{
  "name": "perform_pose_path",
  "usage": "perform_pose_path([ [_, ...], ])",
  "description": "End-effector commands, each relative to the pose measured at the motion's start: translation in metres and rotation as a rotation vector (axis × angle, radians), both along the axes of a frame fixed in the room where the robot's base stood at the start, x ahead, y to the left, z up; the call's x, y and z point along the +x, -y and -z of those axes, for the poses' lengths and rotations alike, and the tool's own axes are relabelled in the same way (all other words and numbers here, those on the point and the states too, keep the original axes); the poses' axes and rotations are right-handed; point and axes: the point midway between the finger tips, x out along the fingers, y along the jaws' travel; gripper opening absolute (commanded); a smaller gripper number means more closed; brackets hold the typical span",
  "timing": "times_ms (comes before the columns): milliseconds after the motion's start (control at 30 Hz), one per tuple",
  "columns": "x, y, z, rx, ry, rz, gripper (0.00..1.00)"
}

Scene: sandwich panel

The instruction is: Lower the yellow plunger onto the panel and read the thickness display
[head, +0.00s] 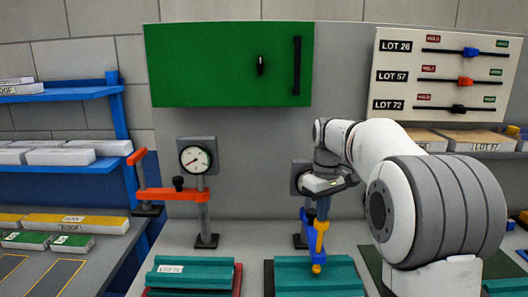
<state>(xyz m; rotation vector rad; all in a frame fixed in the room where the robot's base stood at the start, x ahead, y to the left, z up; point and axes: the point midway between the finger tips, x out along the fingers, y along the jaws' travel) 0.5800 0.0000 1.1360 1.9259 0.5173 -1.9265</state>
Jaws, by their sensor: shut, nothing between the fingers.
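The yellow plunger (319,242) hangs upright in the blue stand, centre right in the head view. Its tip overlaps the teal panel (340,278) below; I cannot tell whether it touches. My gripper (322,200) is shut and empty, pointing down just above the plunger's top, in front of the stand. Whether it touches the plunger is unclear. The round thickness display (296,174) behind is mostly hidden by my gripper and arm, and its reading cannot be seen.
A second gauge (195,159) with an orange arm (172,194) stands at left, over another teal panel (188,277). Blue shelves (75,93) with boxes are far left. A green board (230,65) and a board of lot sliders (445,70) hang behind.

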Motion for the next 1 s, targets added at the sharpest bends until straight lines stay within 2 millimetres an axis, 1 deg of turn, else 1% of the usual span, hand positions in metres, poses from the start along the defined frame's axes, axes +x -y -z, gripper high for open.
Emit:
perform_pose_path([
  [567, 0.000, 0.000, 0.019, 0.000, 0.000, 0.000, 0.00],
  [1000, 0.000, 0.000, 0.018, 0.000, 0.000, 0.001, 0.00],
])
